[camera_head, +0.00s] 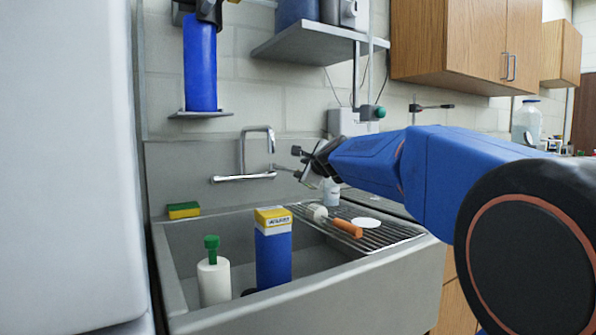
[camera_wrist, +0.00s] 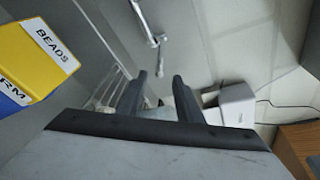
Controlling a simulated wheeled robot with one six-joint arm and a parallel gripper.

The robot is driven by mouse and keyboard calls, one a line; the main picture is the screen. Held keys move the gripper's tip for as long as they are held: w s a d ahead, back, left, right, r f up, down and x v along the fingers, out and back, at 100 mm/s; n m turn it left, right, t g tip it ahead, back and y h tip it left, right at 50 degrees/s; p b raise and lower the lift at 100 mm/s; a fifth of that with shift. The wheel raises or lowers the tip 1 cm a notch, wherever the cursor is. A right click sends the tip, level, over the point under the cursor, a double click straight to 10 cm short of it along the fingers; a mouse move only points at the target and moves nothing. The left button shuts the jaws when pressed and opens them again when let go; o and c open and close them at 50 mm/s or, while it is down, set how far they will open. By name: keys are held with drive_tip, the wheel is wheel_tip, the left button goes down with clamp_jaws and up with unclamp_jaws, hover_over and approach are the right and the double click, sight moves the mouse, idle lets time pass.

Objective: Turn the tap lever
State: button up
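The chrome tap (camera_head: 257,150) is mounted on the wall panel behind the sink, with a curved pipe and a horizontal bar low down. A thin lever (camera_head: 284,168) appears to reach from its right side toward my gripper. My gripper (camera_head: 302,167) is just right of the tap, at about the height of its lower part. In the wrist view, the two dark fingers of my gripper (camera_wrist: 160,77) stand apart with a gap between them. The tap (camera_wrist: 148,22) shows beyond the fingertips, its lower end near the gap. I cannot tell whether a finger touches the lever.
The sink (camera_head: 330,292) holds a blue and yellow box (camera_head: 273,250) and a white bottle (camera_head: 213,278) with a green top. A rack (camera_head: 400,234) carries an orange-handled brush (camera_head: 345,227). A sponge (camera_head: 183,210) lies on the back rim. A shelf (camera_head: 310,42) hangs above.

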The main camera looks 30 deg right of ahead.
drive_tip(key=shift+v, duration=2.65)
drive_tip(key=c, duration=0.5)
drive_tip(key=shift+w+d+f, duration=0.2)
clamp_jaws()
drive_tip(key=w+d+f+n+g+y, duration=0.1)
drive_tip(key=w+d+f+n+y, duration=0.35)
drive_tip(key=d+n, duration=0.2)
drive_tip(key=w+d+r+n+t+y, duration=0.25)
drive_tip(key=d+n+y, duration=0.25)
drive_tip(key=d+n, duration=0.3)
approach(284, 169)
drive_tip(key=w+d+r, duration=0.1)
drive_tip(key=w+d, duration=0.4)
drive_tip(key=shift+n+g, duration=0.25)
drive_tip(key=shift+g, duration=0.2)
drive_tip(key=shift+s+a+f, duration=0.1)
drive_tip(key=shift+a+f, duration=0.05)
drive_tip(key=shift+a, duration=0.85)
drive_tip(key=shift+s+a+f, duration=0.1)
drive_tip(key=shift+a, duration=0.9)
